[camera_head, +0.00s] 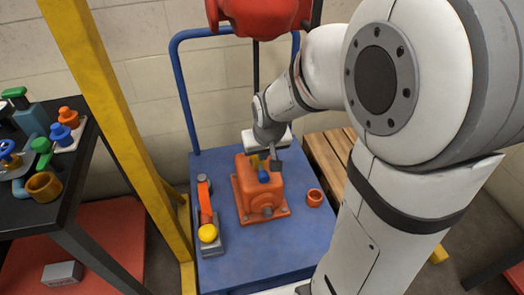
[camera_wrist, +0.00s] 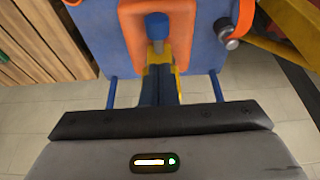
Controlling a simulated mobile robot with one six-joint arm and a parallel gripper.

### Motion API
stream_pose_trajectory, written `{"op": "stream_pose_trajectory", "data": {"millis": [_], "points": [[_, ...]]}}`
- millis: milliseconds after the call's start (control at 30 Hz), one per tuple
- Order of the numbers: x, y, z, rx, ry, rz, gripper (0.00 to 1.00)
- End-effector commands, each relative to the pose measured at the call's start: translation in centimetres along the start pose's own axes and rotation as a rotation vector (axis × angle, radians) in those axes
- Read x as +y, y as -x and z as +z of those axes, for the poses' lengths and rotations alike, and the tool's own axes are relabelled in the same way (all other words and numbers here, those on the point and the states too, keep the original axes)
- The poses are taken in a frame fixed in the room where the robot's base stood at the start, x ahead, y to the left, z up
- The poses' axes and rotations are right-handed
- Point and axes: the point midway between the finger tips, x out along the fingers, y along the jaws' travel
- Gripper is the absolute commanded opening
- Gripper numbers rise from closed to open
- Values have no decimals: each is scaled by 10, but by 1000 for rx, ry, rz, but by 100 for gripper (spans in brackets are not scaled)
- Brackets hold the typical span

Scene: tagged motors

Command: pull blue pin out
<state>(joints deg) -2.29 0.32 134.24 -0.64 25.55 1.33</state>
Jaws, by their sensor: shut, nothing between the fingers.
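The blue pin (camera_head: 264,176) stands in the top of the orange motor housing (camera_head: 247,192) on the blue cart. In the wrist view the blue head of the pin (camera_wrist: 157,24) shows above a grey shank, in front of the orange housing (camera_wrist: 183,38). My gripper (camera_head: 274,165) is just above and beside the pin in the head view. In the wrist view my gripper (camera_wrist: 159,68) has its dark fingers together, pointing at the pin, with nothing held. A yellow part (camera_wrist: 180,84) shows partly behind the fingers. Whether the fingertips touch the pin is unclear.
On the blue cart (camera_head: 230,262), an orange-strapped device with a yellow ball (camera_head: 208,233) lies left and an orange ring (camera_head: 315,197) right. A yellow post (camera_head: 120,125) and black table (camera_head: 75,180) with several fittings stand left. A red hanging object (camera_head: 258,15) is overhead.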

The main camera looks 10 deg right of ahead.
Motion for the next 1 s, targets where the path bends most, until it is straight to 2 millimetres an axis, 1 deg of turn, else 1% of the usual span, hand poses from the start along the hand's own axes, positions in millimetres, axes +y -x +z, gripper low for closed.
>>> {"op": "stream_pose_trajectory", "data": {"millis": [33,100,200,333,500,1000], "points": [[0,-15,2,-3,-1,0,0],[0,-28,2,-3,-1,0,0],[1,-44,2,-2,-1,1,0],[1,-57,1,-1,-2,1,0],[1,-64,0,1,-2,1,0],[4,-64,0,0,-8,3,0]]}}
